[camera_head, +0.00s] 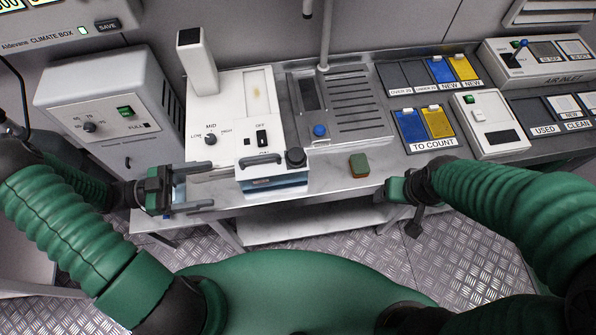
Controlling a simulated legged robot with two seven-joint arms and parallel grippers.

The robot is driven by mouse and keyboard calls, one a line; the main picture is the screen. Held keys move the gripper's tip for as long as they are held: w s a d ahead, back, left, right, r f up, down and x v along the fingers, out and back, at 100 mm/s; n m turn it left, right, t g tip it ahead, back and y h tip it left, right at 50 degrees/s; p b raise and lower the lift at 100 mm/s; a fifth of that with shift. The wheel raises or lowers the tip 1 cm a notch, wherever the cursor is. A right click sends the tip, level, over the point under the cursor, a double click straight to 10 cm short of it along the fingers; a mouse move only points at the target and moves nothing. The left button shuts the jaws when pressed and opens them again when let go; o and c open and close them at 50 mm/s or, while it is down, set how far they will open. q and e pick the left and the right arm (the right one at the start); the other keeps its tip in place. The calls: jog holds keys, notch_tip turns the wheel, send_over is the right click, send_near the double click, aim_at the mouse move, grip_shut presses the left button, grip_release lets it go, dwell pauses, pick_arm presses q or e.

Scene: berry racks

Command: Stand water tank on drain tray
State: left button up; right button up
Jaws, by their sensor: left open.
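The water tank (272,179), a clear bluish box with a grey handle and a round dark cap on its lid, sits at the front of the white machine (212,126). The drain tray (361,105) is the ribbed metal area behind and right of it, beneath the tap pipe; nothing stands on its ribs. My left gripper (206,188) is open and empty, left of the tank and apart from it, its fingers pointing right. My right gripper (404,200) is at the bench's front edge, right of the tank; its fingers are mostly hidden.
A green and brown sponge (358,165) lies on the bench right of the tank. A blue knob (319,130) is at the drain tray's left front. Labelled blue and yellow card slots (424,124) are to the right. A climate control box (100,95) stands left.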

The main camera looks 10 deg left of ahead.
pick_arm(q)
send_near(265, 170)
jog(key=f, duration=0.3)
jog(key=shift+w+a, duration=0.25)
jog(key=shift+w, duration=0.1)
jog(key=p+x, duration=0.1)
jog(key=x, duration=0.6)
jog(key=shift+s+d+r, duration=0.1)
jog(key=shift+d, duration=0.1)
jog(key=shift+w+d, duration=0.65)
jog(key=shift+d, duration=0.3)
jog(key=shift+w, duration=0.15)
jog(key=shift+d, duration=0.35)
jog(key=c, duration=0.3)
jog(key=shift+d, duration=0.25)
jog(key=c, duration=0.5)
jog(key=shift+a, duration=0.3)
grip_shut()
pick_arm(e)
jog(key=shift+a+r, duration=0.4)
jog(key=shift+r, duration=0.4)
